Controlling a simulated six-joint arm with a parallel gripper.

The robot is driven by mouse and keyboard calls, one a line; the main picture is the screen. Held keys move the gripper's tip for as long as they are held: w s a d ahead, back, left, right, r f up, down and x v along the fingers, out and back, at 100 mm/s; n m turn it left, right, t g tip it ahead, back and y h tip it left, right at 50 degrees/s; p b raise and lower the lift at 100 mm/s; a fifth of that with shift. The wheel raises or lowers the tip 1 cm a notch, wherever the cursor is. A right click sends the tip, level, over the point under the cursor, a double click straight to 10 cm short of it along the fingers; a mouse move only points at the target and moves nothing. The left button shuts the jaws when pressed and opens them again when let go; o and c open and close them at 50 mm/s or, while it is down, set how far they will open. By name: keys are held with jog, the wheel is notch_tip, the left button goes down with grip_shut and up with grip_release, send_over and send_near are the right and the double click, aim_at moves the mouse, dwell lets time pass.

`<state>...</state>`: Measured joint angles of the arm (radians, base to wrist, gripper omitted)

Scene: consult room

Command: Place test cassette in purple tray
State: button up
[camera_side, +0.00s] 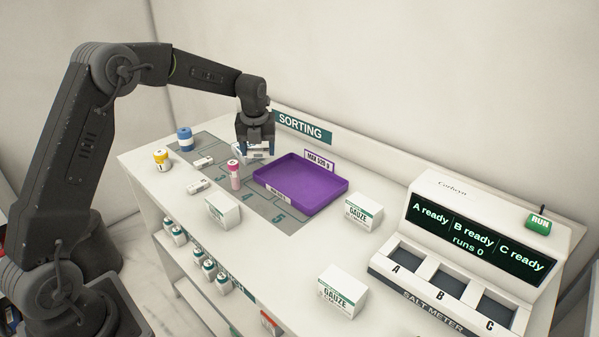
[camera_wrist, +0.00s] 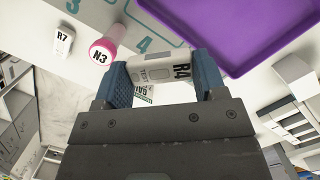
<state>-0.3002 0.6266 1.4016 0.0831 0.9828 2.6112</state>
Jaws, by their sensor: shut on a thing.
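My gripper (camera_side: 257,148) is shut on a white test cassette marked R4 (camera_wrist: 160,70), which shows between the blue fingers in the wrist view. In the side view the gripper is just beyond the left back corner of the purple tray (camera_side: 322,203), with the cassette (camera_side: 256,153) at its fingertips. The purple tray is also at the upper right of the wrist view (camera_wrist: 238,62). It looks empty. Two other white cassettes lie on the grey mat, one farther back (camera_side: 203,162) and one nearer (camera_side: 198,185); the wrist view shows one marked R7 (camera_wrist: 63,40).
A pink-capped tube marked N3 (camera_side: 234,175) stands close to the gripper. Yellow-capped (camera_side: 161,160) and blue-capped (camera_side: 185,139) containers stand at the left. White boxes, including gauze boxes (camera_side: 362,212) (camera_side: 342,291), stand around the tray. A salt meter (camera_side: 450,270) is at the right.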

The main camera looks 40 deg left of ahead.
send_over(300, 192)
notch_tip(300, 192, down, 7)
jog(key=shift+s+d+r, duration=0.1)
jog(key=shift+s+r, duration=0.05)
jog(key=shift+f, duration=2)
jog(key=shift+f, duration=0.1)
jog(key=o, duration=0.6)
jog(key=r, duration=0.4)
jog(key=s+d+r, duration=0.1)
jog(key=r, duration=0.7)
jog(key=shift+s+d+r, duration=0.15)
jog(key=shift+d, duration=0.05)
